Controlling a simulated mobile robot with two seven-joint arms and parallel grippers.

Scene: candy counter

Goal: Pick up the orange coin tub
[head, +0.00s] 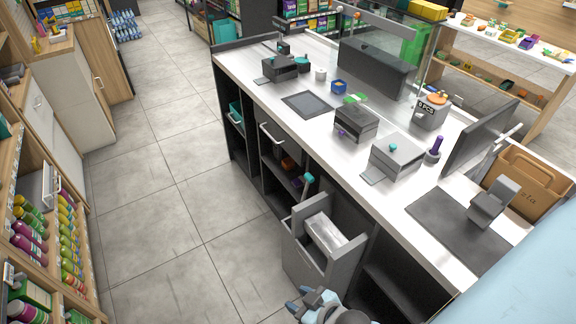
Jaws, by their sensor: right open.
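A grey tub (431,114) with a "5 PCS" label stands on the white counter, near its far edge. Orange round pieces (437,98) show at its top; I cannot tell for sure that this is the orange coin tub. Another small orange thing (287,163) sits in the open shelf under the counter, partly in shadow. My right gripper (308,299) is at the bottom edge, open and empty, low in front of the counter and apart from both. My left gripper is not in view.
A grey pull-out bin (322,250) juts from the counter just beyond my right gripper. The counter (382,125) carries grey machines, a blue tub (339,87) and a monitor (480,137). The tiled aisle (170,200) is clear. Bottle shelves (50,240) line the left.

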